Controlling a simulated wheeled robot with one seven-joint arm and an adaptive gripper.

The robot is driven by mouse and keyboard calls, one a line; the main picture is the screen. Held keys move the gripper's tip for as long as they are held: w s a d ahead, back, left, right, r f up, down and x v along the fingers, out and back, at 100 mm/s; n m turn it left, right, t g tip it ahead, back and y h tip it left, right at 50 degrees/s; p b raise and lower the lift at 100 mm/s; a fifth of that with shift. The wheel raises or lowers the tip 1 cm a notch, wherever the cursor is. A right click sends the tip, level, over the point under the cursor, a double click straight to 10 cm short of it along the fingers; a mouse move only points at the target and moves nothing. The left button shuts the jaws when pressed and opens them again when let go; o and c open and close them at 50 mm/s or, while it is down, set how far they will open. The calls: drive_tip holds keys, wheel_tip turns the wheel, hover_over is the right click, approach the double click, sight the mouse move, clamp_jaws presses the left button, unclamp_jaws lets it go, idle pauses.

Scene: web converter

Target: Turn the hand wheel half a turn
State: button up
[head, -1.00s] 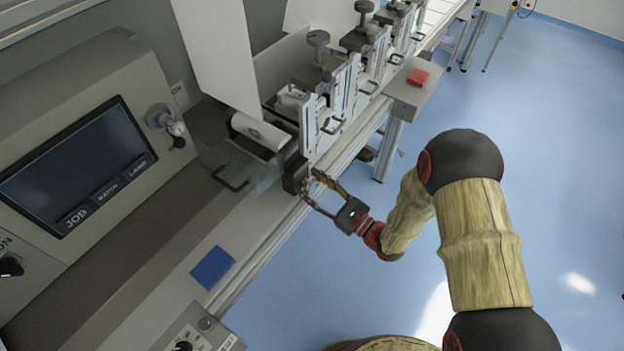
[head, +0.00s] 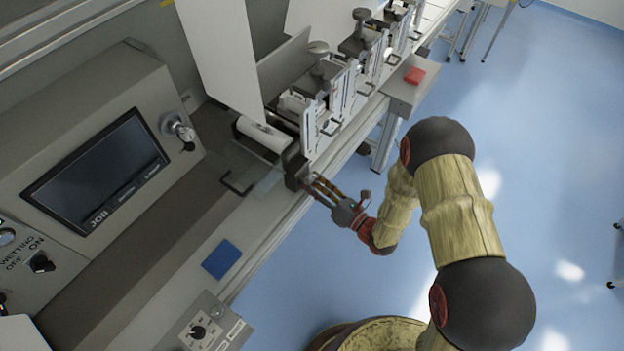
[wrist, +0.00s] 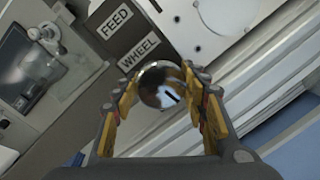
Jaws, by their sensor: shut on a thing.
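In the wrist view a shiny round metal knob (wrist: 161,84) sits between the yellow-padded fingers of my gripper (wrist: 163,90), which are shut on it. In the head view my gripper (head: 312,185) is at the machine's front side, by a dark block (head: 293,163). The knob and wheel cannot be made out there.
A control panel with a screen (head: 97,172) stands at the left. A blue pad (head: 221,259) lies on the machine's front ledge. A clear guard with a dark handle (head: 237,182) is left of my gripper. A red object (head: 415,75) rests on a side shelf. Blue floor is open at right.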

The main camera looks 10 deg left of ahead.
drive_tip(key=shift+m+p, duration=0.3)
drive_tip(key=shift+m, duration=0.3)
drive_tip(key=shift+f, duration=0.1)
drive_tip(key=o, duration=1.2)
drive_tip(key=shift+d, duration=0.1)
drive_tip(key=v, duration=1.2)
